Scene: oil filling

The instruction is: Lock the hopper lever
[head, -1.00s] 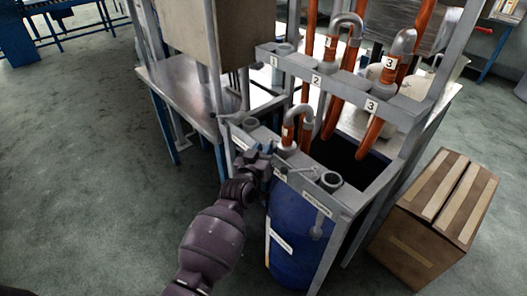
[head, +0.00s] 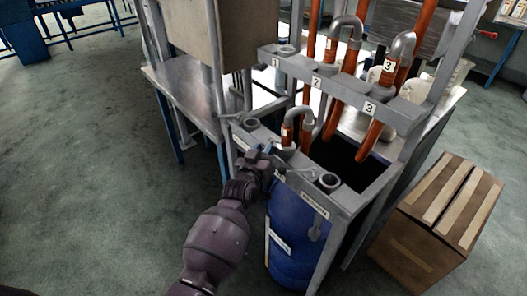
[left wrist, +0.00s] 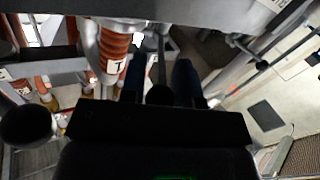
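My left gripper (head: 270,157) is at the front rail of the metal frame, beside the first orange pipe with a grey bend. In the left wrist view, two blue fingers (left wrist: 160,78) stand apart on either side of a thin dark lever (left wrist: 162,55) with a round dark knob. Gaps show beside the rod, but I cannot tell whether the fingers press on the knob. In the head view, the arm and gripper hide much of this spot. Another dark knob (left wrist: 27,125) is close at the left of the wrist view. My right gripper is not in view.
A blue drum (head: 292,225) stands under the rail (head: 335,198). Orange hoses (head: 375,130) rise through the numbered bar (head: 318,82). A cardboard box (head: 440,220) is on the floor at the right. The floor at the left is clear.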

